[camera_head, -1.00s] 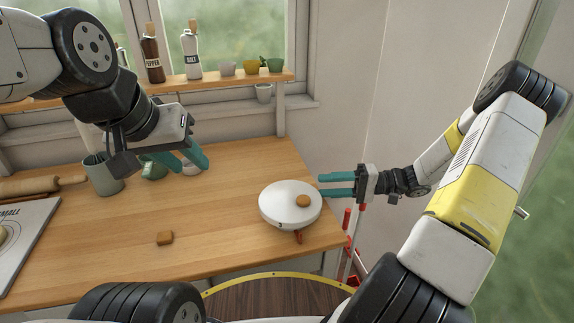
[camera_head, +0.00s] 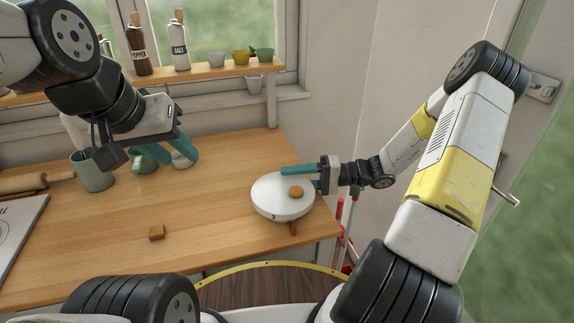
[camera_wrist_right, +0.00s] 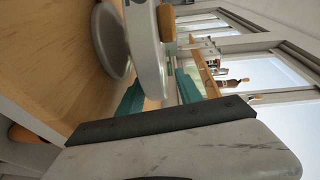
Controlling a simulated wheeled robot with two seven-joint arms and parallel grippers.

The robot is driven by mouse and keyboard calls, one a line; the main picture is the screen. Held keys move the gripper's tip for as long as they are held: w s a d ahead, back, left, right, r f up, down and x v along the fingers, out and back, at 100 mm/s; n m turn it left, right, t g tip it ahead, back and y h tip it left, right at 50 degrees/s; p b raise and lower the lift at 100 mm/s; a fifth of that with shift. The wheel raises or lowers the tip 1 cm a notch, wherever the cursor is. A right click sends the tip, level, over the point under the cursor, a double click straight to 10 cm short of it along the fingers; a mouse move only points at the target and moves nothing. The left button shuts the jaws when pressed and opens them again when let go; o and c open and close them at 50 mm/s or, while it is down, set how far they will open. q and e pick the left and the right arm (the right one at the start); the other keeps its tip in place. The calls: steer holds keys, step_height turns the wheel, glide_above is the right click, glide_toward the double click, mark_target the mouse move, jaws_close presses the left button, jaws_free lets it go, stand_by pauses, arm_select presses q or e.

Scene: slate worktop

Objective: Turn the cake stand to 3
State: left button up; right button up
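The cake stand (camera_head: 270,200) is a round white plate on the right end of the wooden worktop, with a small brown round piece (camera_head: 296,192) on top. A red pointer (camera_head: 293,229) shows below its front rim. A small dark mark is on the rim, too small to read. My right gripper (camera_head: 308,178) is open at the plate's far right edge. In the right wrist view the plate edge (camera_wrist_right: 147,50) lies between its teal fingers (camera_wrist_right: 160,95), with gaps visible. My left gripper (camera_head: 175,155) appears open and empty above the back left of the worktop.
A grey-green mug (camera_head: 93,172), a green cup (camera_head: 143,160), a rolling pin (camera_head: 35,183) and a board (camera_head: 18,235) are at left. Bottles and small pots stand on the window shelf. The worktop left of the stand is clear.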

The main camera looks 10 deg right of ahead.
jaws_close()
stand_by(1.3)
